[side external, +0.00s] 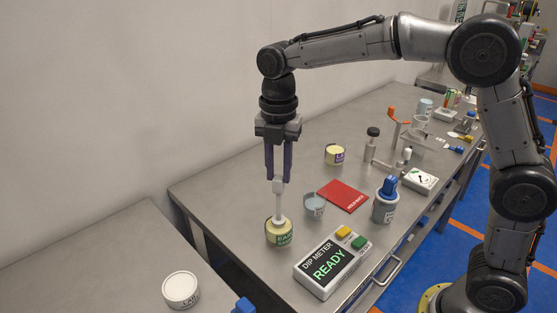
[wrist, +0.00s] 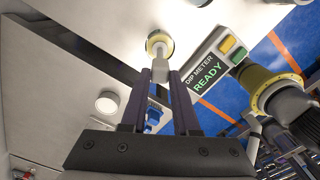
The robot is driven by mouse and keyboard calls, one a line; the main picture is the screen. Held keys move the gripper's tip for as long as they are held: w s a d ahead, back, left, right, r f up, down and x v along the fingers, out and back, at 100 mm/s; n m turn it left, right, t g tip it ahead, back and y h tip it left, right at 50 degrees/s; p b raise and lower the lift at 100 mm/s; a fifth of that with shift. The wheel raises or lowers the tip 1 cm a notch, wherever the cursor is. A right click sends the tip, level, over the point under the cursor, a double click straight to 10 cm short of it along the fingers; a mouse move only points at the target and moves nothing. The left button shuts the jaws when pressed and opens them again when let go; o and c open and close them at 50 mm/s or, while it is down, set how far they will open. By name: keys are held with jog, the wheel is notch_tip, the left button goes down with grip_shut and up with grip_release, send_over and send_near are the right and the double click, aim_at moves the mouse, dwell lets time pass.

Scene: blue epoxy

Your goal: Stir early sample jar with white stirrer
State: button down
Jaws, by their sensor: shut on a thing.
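The early sample jar (side external: 279,234) is a squat cream-yellow jar with a green label, standing on the grey bench near its front left part. My gripper (side external: 278,178) is above it, shut on the white stirrer (side external: 279,203), which hangs upright with its lower end at the jar's mouth. How deep the tip is inside cannot be told. In the wrist view, the stirrer (wrist: 158,72) extends from between the fingers (wrist: 160,78) toward the yellow jar (wrist: 159,43), and its far end overlaps the jar's opening.
A dip meter reading READY (side external: 330,265) stands right of the jar. A small grey-blue cup (side external: 314,206), red booklet (side external: 343,195), blue-topped container (side external: 384,206) and purple-labelled jar (side external: 334,155) are nearby. A white-lidded jar (side external: 181,289) sits on the separate left bench, across a gap.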

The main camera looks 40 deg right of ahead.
aim_at(277, 193)
jog(key=shift+f, duration=2.5)
jog(key=shift+a, duration=0.2)
